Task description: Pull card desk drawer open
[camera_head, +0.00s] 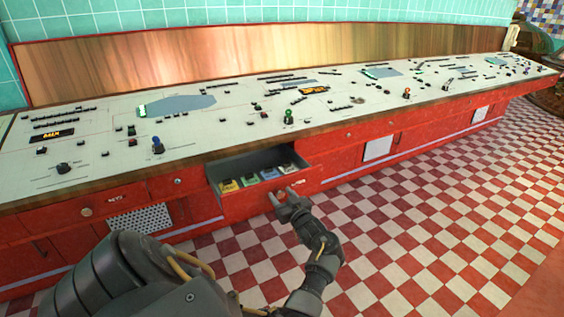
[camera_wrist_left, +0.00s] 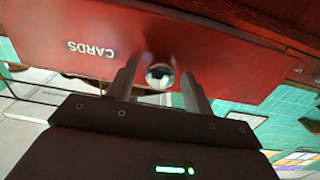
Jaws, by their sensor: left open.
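The red card drawer (camera_head: 240,203) is pulled part way out of the long red desk, and its grey inside shows a row of coloured card stacks (camera_head: 250,180). My left gripper (camera_head: 283,199) is at the drawer's front. In the left wrist view the drawer front (camera_wrist_left: 200,50) carries the label "CARDS" and a round metal knob (camera_wrist_left: 159,75). My left gripper's two fingers (camera_wrist_left: 160,85) stand apart, one on each side of the knob. I cannot tell whether they touch it. My right gripper is not in view.
The desk's pale control panel (camera_head: 220,118) holds many buttons and levers. A closed drawer marked "KEYS" (camera_head: 110,199) is on the left. The red and white checkered floor (camera_head: 420,220) is clear in front of the desk.

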